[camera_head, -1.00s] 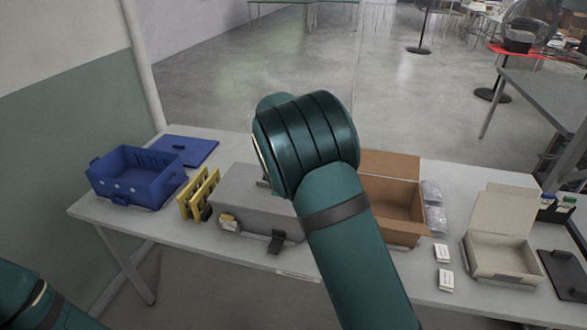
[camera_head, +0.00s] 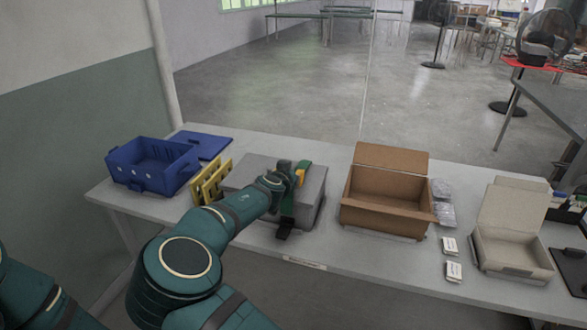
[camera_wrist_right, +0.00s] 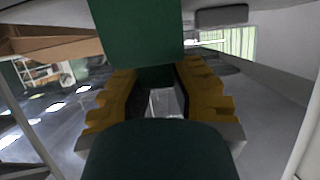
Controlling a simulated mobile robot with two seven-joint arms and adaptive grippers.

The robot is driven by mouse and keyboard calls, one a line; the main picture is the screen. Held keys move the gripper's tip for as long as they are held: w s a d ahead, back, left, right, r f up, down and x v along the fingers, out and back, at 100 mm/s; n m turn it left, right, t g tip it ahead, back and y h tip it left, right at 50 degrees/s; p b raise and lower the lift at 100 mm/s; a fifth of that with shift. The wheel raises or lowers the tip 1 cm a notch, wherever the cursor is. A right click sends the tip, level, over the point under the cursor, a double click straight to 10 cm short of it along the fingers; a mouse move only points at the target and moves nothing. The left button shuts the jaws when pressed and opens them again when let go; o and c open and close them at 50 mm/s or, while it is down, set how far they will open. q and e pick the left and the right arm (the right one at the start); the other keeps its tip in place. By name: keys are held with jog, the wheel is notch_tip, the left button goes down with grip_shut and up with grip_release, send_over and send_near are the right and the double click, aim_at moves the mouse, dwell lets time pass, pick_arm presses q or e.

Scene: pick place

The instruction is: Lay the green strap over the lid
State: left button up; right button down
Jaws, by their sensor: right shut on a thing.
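The grey case with its closed grey lid (camera_head: 245,172) stands on the table, left of the middle, in the head view. My right gripper (camera_head: 299,178) is at the right part of the lid, shut on the green strap (camera_head: 304,168). The strap runs across the lid from back to front; the gripper and wrist hide part of it. In the wrist view the strap (camera_wrist_right: 135,30) shows between and beyond the yellow-padded fingers (camera_wrist_right: 158,100). I cannot tell whether it touches the lid everywhere. My left gripper is out of view.
A blue crate (camera_head: 140,182) and yellow racks (camera_head: 208,183) stand left of the case. An open cardboard box (camera_head: 385,218) stands right of it, then small white boxes (camera_head: 453,272) and an open pale box (camera_head: 513,262). Bare table lies between case and cardboard box.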

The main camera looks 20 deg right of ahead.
jog(key=shift+s+a+f+t+h, duration=0.15)
jog(key=shift+f+t, duration=0.1)
jog(key=shift+f, duration=0.25)
jog(key=shift+s+a+f+t+h, duration=0.1)
jog(key=shift+s+f+t+h, duration=0.1)
jog(key=shift+f, duration=0.25)
jog(key=shift+s+a+f+t+h, duration=0.15)
jog(key=shift+f+t, duration=0.1)
jog(key=shift+f, duration=0.4)
jog(key=c, duration=0.8)
grip_release()
jog(key=v, duration=0.7)
jog(key=shift+s+a, duration=0.15)
jog(key=shift+s, duration=0.05)
